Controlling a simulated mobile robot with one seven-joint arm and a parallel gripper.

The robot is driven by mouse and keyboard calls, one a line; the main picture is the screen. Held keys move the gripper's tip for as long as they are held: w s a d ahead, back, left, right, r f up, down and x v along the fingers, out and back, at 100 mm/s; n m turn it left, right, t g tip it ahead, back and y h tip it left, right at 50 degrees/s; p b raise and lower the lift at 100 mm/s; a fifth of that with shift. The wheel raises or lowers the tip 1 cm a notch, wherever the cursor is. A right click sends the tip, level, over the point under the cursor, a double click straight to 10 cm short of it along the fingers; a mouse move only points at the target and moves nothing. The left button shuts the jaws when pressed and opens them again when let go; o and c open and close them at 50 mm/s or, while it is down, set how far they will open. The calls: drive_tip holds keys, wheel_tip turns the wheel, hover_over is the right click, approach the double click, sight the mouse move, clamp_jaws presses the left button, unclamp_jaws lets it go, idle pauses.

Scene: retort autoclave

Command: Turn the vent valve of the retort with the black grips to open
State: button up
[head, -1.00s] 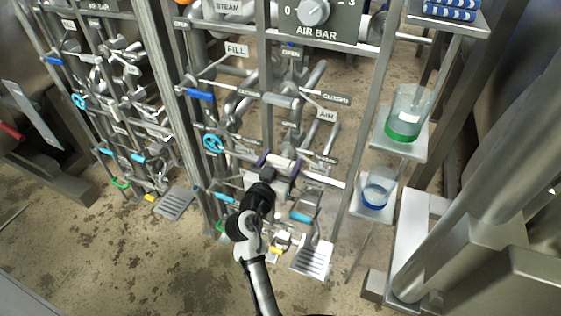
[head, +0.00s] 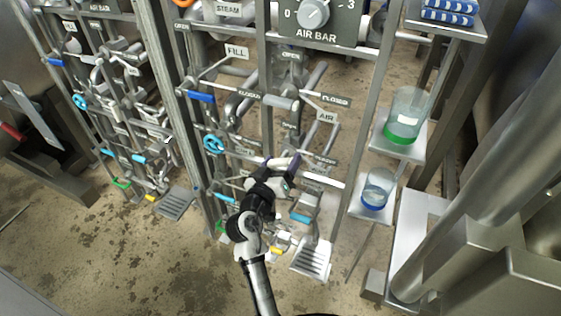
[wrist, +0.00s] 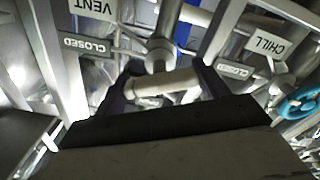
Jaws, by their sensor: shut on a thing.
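My gripper (head: 281,163) reaches into the pipework of the right rack in the head view. In the wrist view my gripper (wrist: 160,82) has its two dark fingers at the ends of a pale grey valve handle (wrist: 165,89), shut on it. The handle's stem runs up to a round metal hub. An upside-down VENT sign (wrist: 92,8) and CLOSED sign (wrist: 86,47) are to the left of the handle. In the head view my wrist hides most of the handle. I cannot make out black grips on it.
Pipes and rack posts crowd the gripper. Glass beakers (head: 405,115) stand on shelves at right. A similar rack (head: 110,100) stands at left.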

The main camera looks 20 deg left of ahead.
drive_tip(key=shift+n, duration=0.3)
drive_tip(key=o, duration=1)
drive_tip(key=shift+s, duration=0.1)
drive_tip(key=s+b, duration=0.1)
drive_tip(key=s, duration=0.3)
drive_tip(key=s+b, duration=0.1)
drive_tip(key=s, duration=0.4)
drive_tip(key=s+b, duration=0.1)
drive_tip(key=s, duration=0.3)
drive_tip(key=shift+s+a, duration=0.25)
drive_tip(key=shift+s, duration=0.1)
